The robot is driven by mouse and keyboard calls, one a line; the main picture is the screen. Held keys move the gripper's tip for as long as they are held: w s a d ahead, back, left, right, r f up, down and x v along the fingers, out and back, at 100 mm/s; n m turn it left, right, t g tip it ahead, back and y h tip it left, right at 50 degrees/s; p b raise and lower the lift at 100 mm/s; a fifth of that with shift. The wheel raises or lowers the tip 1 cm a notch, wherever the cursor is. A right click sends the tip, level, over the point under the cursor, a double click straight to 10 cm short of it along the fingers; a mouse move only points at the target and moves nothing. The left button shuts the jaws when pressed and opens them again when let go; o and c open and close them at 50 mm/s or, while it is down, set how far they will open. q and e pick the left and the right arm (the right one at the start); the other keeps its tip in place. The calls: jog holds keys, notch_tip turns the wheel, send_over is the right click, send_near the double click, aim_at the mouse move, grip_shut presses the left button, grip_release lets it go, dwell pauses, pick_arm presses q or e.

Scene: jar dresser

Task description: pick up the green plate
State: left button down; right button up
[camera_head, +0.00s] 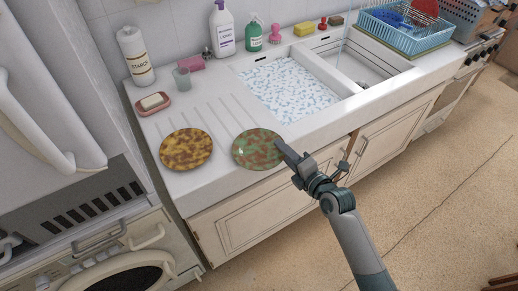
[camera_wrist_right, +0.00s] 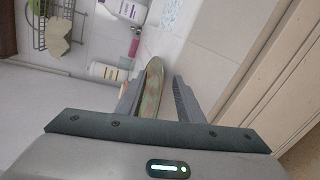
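The green plate (camera_head: 257,149), mottled with reddish brown, lies near the front edge of the white counter, on the drainboard side of the sink. My right gripper (camera_head: 281,148) is at the plate's right rim. In the right wrist view the plate (camera_wrist_right: 153,85) shows nearly edge-on between the two fingers of my right gripper (camera_wrist_right: 158,95). The fingers are apart, with a gap visible between the plate and the right-hand finger. The left-hand finger is close to the plate; contact cannot be told. My left gripper is not in view.
A yellow-brown plate (camera_head: 186,149) lies just left of the green one. The sink (camera_head: 288,88) is to the right, with a blue dish rack (camera_head: 405,28) beyond. Cabinet doors (camera_head: 265,212) are below.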

grip_shut()
jog(key=shift+r, duration=0.15)
jog(key=shift+r, duration=0.3)
jog(key=r+b, duration=0.1)
jog(key=r, duration=0.2)
jog(key=shift+w+d+r+b, duration=0.15)
jog(key=shift+w+d+b, duration=0.05)
jog(key=shift+b, duration=0.15)
jog(key=w+d+r+b, duration=0.4)
jog(key=w+d+r, duration=0.3)
jog(key=w, duration=0.1)
jog(key=shift+w+d, duration=0.15)
jog(key=shift+d, duration=0.05)
